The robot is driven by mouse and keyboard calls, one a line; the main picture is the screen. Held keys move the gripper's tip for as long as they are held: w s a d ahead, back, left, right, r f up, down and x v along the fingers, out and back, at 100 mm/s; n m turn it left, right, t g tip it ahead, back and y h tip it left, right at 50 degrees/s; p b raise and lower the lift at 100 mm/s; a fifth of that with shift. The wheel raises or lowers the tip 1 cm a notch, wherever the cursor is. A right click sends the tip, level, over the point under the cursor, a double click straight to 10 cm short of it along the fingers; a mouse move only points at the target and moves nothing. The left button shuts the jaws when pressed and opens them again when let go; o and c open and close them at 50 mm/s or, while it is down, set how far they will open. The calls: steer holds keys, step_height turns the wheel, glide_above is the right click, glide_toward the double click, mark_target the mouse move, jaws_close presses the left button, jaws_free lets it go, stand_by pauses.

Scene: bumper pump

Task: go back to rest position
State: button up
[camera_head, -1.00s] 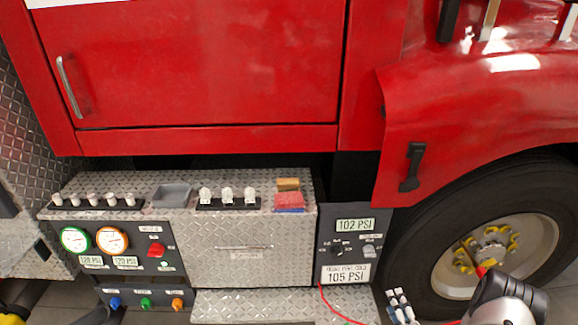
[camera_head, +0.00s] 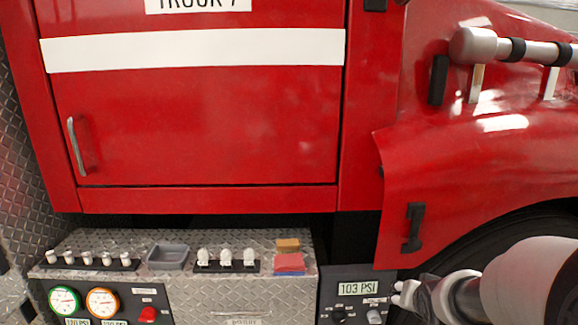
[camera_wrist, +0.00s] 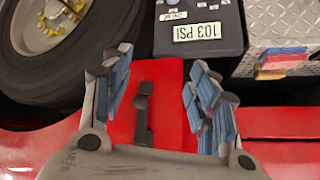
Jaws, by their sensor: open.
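My gripper (camera_wrist: 152,95) is open and empty, its two blue-padded fingers spread apart in the wrist view. Between them, beyond the fingertips, shows the red fender with a black latch (camera_wrist: 142,112). In the head view, my gripper (camera_head: 412,295) is at the lower right, partly cut off by the frame, in front of the right edge of the black control panel (camera_head: 340,312). The panel's display (camera_head: 357,287) reads 103 PSI. The same panel shows upside down in the wrist view (camera_wrist: 200,48).
The bumper (camera_head: 225,295) carries a grey tray (camera_head: 168,256), white knobs and red and tan blocks (camera_head: 289,262). Gauges (camera_head: 64,301) are at lower left. The red fender (camera_head: 480,150) and tyre (camera_head: 520,232) lie at right. A grey cylinder (camera_head: 505,47) is mounted above the fender.

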steer(key=s+a+r+n+g, duration=0.1)
steer(key=s+a, duration=0.3)
steer(key=s, duration=0.5)
steer(key=s+a+r+n+g+y, duration=0.1)
steer(key=s+a+r+n, duration=0.1)
steer(key=s+a, duration=0.3)
steer(key=s+a+r+n+g+y, duration=0.1)
steer(key=s+a+r, duration=0.3)
steer(key=s, duration=0.9)
steer(key=shift+s+a+n+g, duration=0.2)
steer(key=shift+n+g, duration=0.3)
